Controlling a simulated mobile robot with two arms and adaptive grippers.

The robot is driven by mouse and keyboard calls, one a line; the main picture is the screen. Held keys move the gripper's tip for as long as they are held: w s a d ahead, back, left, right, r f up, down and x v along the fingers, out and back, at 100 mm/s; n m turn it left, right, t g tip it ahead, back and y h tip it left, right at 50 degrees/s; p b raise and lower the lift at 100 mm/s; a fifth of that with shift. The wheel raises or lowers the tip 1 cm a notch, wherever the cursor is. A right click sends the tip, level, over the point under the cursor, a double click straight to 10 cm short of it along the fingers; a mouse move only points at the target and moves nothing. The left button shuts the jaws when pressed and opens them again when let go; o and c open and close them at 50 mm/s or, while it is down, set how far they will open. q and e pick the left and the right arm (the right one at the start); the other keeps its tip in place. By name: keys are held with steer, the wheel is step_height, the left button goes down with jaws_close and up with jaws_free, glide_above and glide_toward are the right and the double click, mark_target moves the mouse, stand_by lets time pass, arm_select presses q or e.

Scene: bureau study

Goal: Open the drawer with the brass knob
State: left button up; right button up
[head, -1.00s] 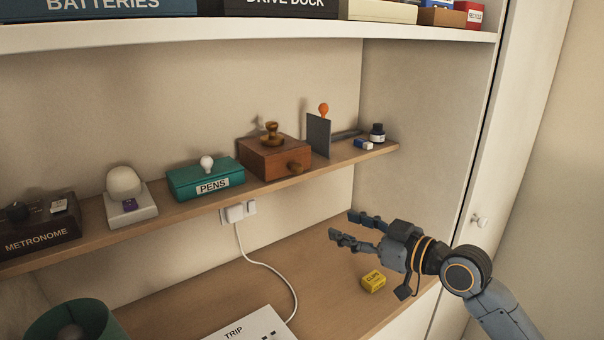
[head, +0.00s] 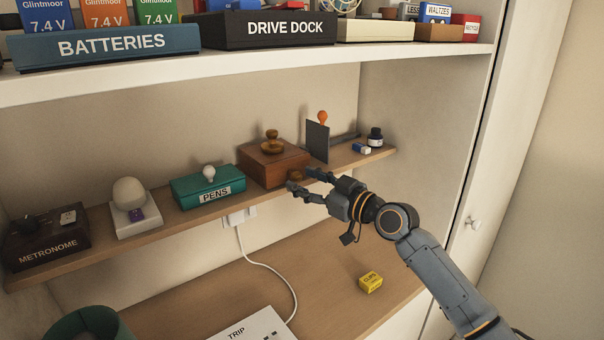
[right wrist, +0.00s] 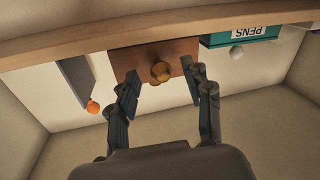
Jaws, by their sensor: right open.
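The small reddish-brown wooden box (head: 262,174) stands on the middle shelf, with a stamp with a round brass-coloured handle (head: 271,138) on top. Its round knob (head: 296,174) is on the front face, partly hidden by my fingers in the head view. No gap shows at the drawer front. My right gripper (head: 301,180) is open and empty, its fingertips just in front of the box. In the right wrist view, which is upside down, the box front (right wrist: 126,58) and golden knob (right wrist: 160,70) lie between the spread fingers. My left gripper is out of view.
Left of the box is a teal PENS box (head: 190,194) with a white bulb-shaped knob. Right of it are a dark upright plate (head: 317,143) with an orange knob and an ink bottle (head: 375,137). A yellow box (head: 370,282) lies on the desk. An upper shelf (head: 200,73) overhangs.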

steer(key=shift+w+a, duration=0.4)
steer(key=shift+a, duration=0.1)
